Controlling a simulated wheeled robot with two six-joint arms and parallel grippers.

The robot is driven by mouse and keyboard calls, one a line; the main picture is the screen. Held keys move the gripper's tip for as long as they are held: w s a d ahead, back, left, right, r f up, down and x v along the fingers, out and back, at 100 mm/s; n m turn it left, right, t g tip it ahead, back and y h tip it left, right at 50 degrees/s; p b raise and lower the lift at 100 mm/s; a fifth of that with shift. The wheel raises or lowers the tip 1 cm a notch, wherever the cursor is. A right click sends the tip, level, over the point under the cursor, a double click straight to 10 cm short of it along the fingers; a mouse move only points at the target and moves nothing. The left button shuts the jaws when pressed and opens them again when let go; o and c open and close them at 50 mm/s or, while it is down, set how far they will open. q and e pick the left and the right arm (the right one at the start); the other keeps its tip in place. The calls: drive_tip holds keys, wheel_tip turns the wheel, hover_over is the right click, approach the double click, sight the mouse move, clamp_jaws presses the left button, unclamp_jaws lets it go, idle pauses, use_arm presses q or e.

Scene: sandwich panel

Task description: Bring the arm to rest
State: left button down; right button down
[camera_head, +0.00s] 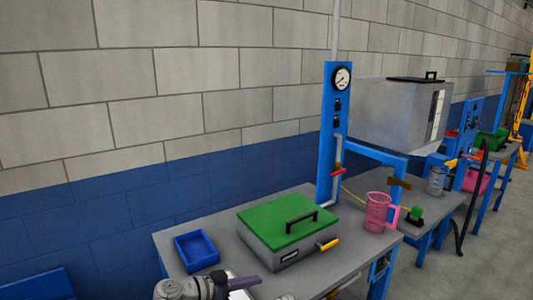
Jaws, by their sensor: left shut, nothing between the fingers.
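My left gripper (250,281) shows at the bottom edge, at the end of my grey arm. Its dark fingers are shut and point to the right. It appears in front of the near edge area of the grey table (220,227), below the green-lidded box. Most of the left arm is cut off by the bottom of the picture. My right gripper is not in view.
A grey box with a green lid (285,220), black handle and yellow lever stands on the table. A blue tray (196,251) is left of it. A pink jug (377,212) is at right. A blue gauge post (334,130) and a grey tank (395,115) rise behind.

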use_arm(q)
drive_tip(key=s+d+f+n+g+y+p, duration=0.2)
drive_tip(key=s+d+f+g+y, duration=0.3)
drive_tip(key=s+f, duration=0.35)
drive_tip(key=s+a+f+n+g+y+p, duration=0.2)
drive_tip(key=s+a+n+g+y, duration=0.1)
drive_tip(key=a+y, duration=0.4)
drive_tip(key=shift+s+f+n+y+p, duration=0.35)
drive_tip(key=shift+s+n+y, duration=0.35)
drive_tip(key=shift+s+y, duration=0.45)
drive_tip(key=shift+s+d, duration=0.1)
drive_tip(key=shift+s, duration=0.05)
